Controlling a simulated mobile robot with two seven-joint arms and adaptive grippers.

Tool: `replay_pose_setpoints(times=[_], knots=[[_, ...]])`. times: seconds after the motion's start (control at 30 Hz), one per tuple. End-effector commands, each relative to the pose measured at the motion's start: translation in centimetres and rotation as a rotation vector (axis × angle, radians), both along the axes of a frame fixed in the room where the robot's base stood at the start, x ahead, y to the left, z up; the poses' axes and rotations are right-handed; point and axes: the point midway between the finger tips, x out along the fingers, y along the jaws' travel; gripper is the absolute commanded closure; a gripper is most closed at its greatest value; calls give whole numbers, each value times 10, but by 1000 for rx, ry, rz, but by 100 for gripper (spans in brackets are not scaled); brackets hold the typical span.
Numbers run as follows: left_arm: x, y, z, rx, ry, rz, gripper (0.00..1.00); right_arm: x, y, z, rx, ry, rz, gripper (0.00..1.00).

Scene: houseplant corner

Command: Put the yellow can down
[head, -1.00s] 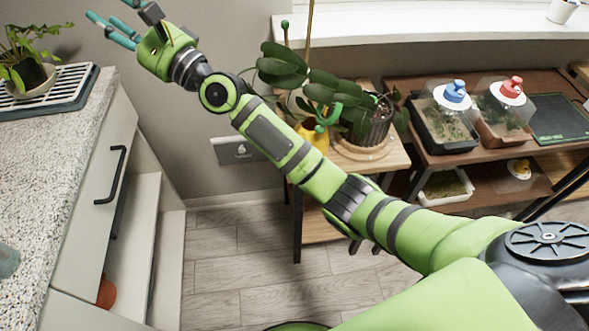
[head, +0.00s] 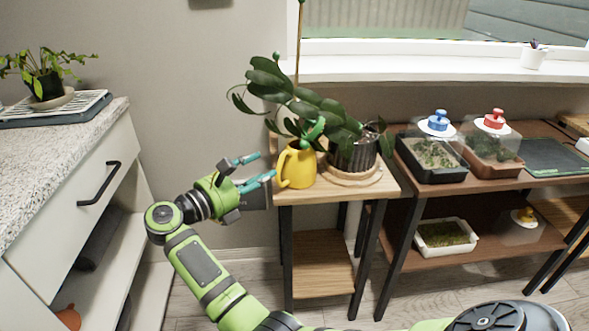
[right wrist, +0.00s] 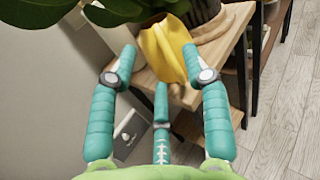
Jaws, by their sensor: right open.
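The yellow can (head: 298,167) stands upright on the left part of the small wooden table, its handle facing left. My right gripper (head: 265,164) is just left of the can at the handle side, with its teal fingers spread open and nothing between them. In the right wrist view the yellow can (right wrist: 166,52) shows beyond the open fingers, its upper part covered by leaves. I cannot tell whether a fingertip touches the handle. My left gripper is out of view.
A large-leaved plant in a dark ribbed pot (head: 352,154) stands right of the can on a wooden saucer (head: 357,180), its leaves overhanging the can. The small table's (head: 292,196) front left corner is bare. A counter (head: 60,140) is at left, a brown shelf (head: 408,190) at right.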

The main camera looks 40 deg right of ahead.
Motion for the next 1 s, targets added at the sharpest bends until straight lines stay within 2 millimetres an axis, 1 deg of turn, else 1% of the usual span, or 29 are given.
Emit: replay_pose_setpoints(times=[0.33, 0.47, 0.67, 0.8, 1.0], knots=[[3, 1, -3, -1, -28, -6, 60, 7, -47, -6, -5, -3, 0, 52], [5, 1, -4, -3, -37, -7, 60, 9, -55, -6, -4, -4, 2, 52], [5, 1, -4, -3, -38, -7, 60, 9, -55, -7, -3, -4, 4, 52], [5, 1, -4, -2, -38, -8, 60, 9, -55, -7, -3, -4, 3, 100], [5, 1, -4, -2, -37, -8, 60, 9, -55, -6, -4, -5, 3, 100]])
